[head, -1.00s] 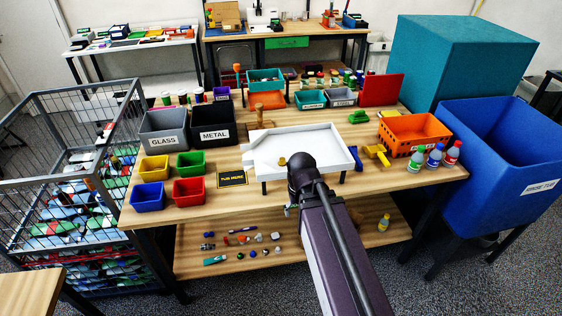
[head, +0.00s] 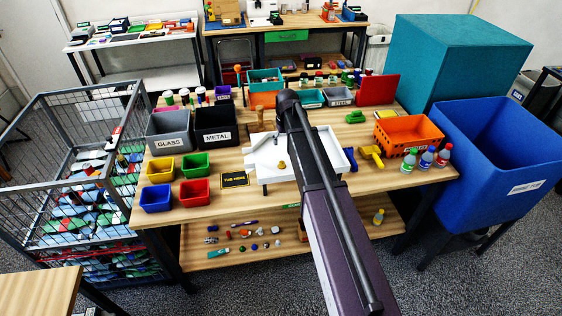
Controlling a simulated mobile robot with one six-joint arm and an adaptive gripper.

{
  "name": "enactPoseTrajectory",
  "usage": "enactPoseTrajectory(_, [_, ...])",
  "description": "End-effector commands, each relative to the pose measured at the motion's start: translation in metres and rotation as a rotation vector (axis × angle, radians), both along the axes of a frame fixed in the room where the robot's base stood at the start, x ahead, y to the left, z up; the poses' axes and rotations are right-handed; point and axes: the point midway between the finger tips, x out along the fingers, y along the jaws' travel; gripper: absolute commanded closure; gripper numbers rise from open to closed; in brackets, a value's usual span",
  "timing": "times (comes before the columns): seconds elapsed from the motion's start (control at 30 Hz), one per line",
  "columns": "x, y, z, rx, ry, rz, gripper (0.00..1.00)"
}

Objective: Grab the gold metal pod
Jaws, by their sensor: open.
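The gold metal pod (head: 281,166) is a small yellow-gold piece on the white raised tray (head: 335,157) in the middle of the table. It stands in the tray just left of my arm, which crosses over the tray. My arm reaches up from the bottom of the head view, and its dark joint is above the tray's back edge. My gripper cannot be made out; the arm's own links seem to hide it. No contact between the arm and the pod shows.
Left of the tray are the grey GLASS bin (head: 168,127), the black METAL bin (head: 215,122) and several small coloured bins. An orange crate (head: 408,131), a yellow piece (head: 371,152) and bottles (head: 408,160) are to the right. A large blue bin (head: 500,155) stands beyond the table.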

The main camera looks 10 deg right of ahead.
Motion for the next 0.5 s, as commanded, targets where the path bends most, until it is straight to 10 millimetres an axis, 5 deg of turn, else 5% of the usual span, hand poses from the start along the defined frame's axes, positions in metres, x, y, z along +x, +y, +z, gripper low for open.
enactPoseTrajectory(0.5, [0.003,0.0009,-0.0021,0.0,-0.002,0.003,0.2])
